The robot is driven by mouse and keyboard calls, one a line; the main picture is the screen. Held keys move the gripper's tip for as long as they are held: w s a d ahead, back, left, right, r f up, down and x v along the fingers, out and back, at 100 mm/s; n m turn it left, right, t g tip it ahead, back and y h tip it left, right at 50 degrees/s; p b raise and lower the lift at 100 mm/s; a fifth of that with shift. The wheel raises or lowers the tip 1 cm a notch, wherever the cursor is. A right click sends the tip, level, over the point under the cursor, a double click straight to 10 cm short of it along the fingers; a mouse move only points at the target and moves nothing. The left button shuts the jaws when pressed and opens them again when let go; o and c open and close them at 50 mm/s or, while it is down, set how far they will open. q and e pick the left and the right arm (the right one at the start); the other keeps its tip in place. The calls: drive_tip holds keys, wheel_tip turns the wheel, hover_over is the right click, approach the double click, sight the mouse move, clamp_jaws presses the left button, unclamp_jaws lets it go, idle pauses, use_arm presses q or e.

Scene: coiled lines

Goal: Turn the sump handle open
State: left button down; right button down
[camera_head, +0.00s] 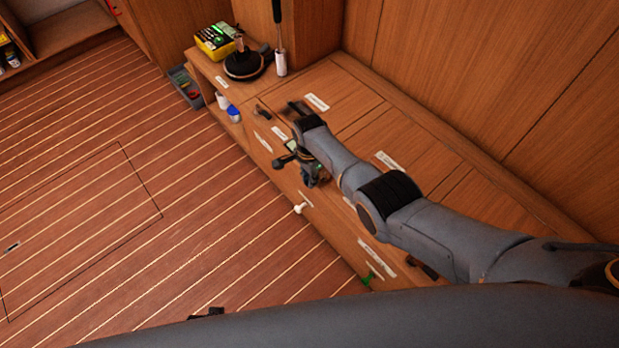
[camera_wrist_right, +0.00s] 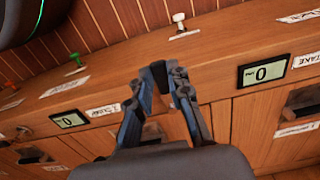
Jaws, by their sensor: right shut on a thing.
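My right gripper (camera_head: 287,160) reaches down to the front edge of the wooden bench. In the right wrist view its two fingers (camera_wrist_right: 163,80) are shut on a dark handle (camera_wrist_right: 158,72) at the bench front. The dark handle (camera_head: 279,163) sticks out from the front in the head view. I cannot read a label that names it as the sump handle; the label near the fingers (camera_wrist_right: 103,111) is too small. My left gripper is not identifiable in view.
A white handle (camera_head: 300,208) and a green handle (camera_head: 370,278) stand along the same bench front (camera_head: 330,225). A display (camera_wrist_right: 264,71) shows 0. A yellow device (camera_head: 215,42) and a black coiled item (camera_head: 243,63) sit at the far end.

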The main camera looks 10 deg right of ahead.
drive_tip(key=c, duration=1.2)
unclamp_jaws()
drive_tip(key=shift+w, duration=0.1)
drive_tip(key=shift+r, duration=0.15)
wheel_tip(320, 180, up, 12)
drive_tip(key=shift+f, duration=0.1)
